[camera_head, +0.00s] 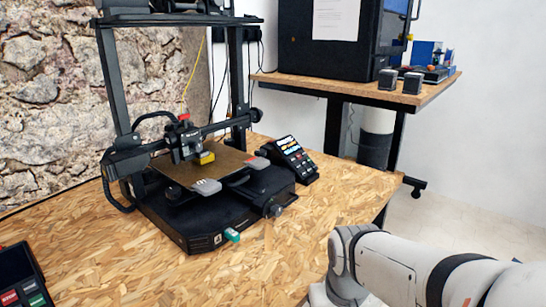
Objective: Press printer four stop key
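A black open-frame 3D printer (215,205) stands on the chipboard table. A black keypad unit (290,158) with a lit screen and several small keys stands at its right rear, tilted up. Its key labels are too small to read. A second dark keypad unit (22,280) with red and green keys is cut off at the lower left edge. I cannot tell which unit belongs to printer four. My arm shows at the lower right, to the right of the printer; my gripper is out of view.
The table (200,270) is clear in front of the printer, whose bed (205,168) carries a yellow part below the print head. Behind, a second table (300,83) holds a large black enclosure (340,45) and small boxes. Open floor (450,225) lies at right.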

